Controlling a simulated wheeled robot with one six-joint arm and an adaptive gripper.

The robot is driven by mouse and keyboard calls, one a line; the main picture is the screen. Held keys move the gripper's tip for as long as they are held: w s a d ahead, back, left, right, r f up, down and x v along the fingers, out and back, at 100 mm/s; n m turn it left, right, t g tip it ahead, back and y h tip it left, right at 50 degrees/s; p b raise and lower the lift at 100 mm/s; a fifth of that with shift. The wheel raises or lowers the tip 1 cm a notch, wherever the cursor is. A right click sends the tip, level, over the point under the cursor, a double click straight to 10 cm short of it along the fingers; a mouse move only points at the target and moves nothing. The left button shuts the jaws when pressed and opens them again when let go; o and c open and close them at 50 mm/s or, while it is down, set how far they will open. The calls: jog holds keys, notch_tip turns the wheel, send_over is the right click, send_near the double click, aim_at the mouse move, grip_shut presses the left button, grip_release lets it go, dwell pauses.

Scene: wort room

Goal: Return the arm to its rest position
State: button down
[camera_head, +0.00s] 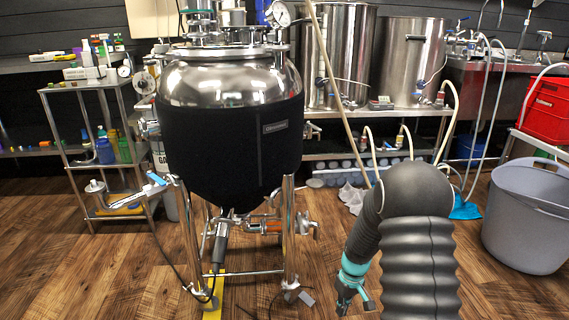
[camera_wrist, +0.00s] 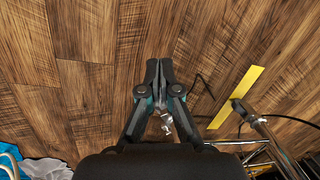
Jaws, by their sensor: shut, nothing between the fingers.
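My arm shows at the lower right of the head view, its grey sleeve rising to a bend and its lower part hanging down with a teal band. My gripper (camera_head: 354,298) points down toward the wooden floor, to the right of the steel tank's legs. In the wrist view my gripper (camera_wrist: 159,68) has its two dark fingertips together in the middle, with bare floor beyond them. It is shut and holds nothing.
A tank in a black jacket (camera_head: 215,150) stands on steel legs left of my arm. Yellow tape (camera_wrist: 237,97) lies on the floor. A grey tub (camera_head: 525,225) stands at right, below a red crate (camera_head: 546,105). A shelf rack (camera_head: 75,150) is at left. Open floor lies in front.

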jog(key=s+r+m+t+p, duration=0.1)
jog(key=s+r+t+p, duration=0.1)
jog(key=s+r, duration=0.6)
jog(key=s+a+r+m+t+h+p, duration=0.1)
jog(key=s+r, duration=0.8)
jog(key=r, duration=1)
jog(key=s+r+m+t+p, duration=0.2)
jog(key=s+r, duration=0.6)
jog(key=r, duration=0.6)
jog(key=shift+s+a+m+t+p, duration=0.25)
jog(key=shift+s+m+t+p, duration=0.1)
jog(key=shift+t+p, duration=0.6)
